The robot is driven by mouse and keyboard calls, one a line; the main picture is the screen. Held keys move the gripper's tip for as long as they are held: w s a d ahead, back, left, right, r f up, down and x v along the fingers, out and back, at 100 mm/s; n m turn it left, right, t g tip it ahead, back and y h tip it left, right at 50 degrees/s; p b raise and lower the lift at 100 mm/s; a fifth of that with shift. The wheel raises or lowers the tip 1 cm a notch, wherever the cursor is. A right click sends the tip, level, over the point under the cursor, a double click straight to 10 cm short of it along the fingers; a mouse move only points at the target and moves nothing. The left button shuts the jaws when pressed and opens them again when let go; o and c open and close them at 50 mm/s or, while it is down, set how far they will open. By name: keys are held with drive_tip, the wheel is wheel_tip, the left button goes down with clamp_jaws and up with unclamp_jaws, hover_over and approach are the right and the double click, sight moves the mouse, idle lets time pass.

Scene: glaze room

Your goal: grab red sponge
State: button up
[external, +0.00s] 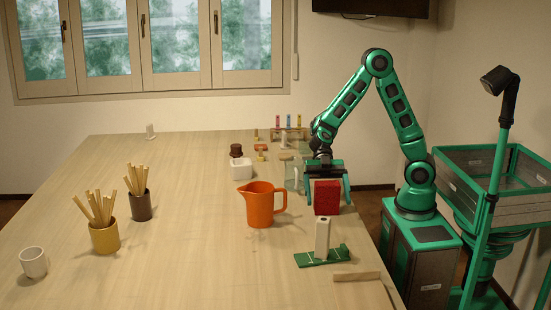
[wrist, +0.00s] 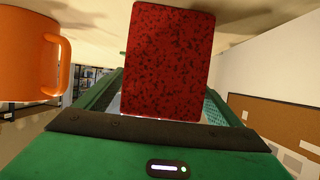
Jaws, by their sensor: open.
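The red sponge (external: 327,198) is a speckled block standing upright on the table near its right edge. It also shows large in the wrist view (wrist: 170,60), at the top centre. My gripper (external: 328,193) is open and points down over the sponge, with one finger on each side of it in the external view. In the wrist view the sponge stands between the two green fingers and partly hides them. I cannot tell whether either finger touches it.
An orange jug (external: 261,206) stands just left of the sponge. A clear glass jar (external: 292,172) is close behind. The table's middle is clear.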

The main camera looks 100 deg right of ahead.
drive_tip(key=c, duration=1.1)
drive_tip(key=shift+r, duration=0.15)
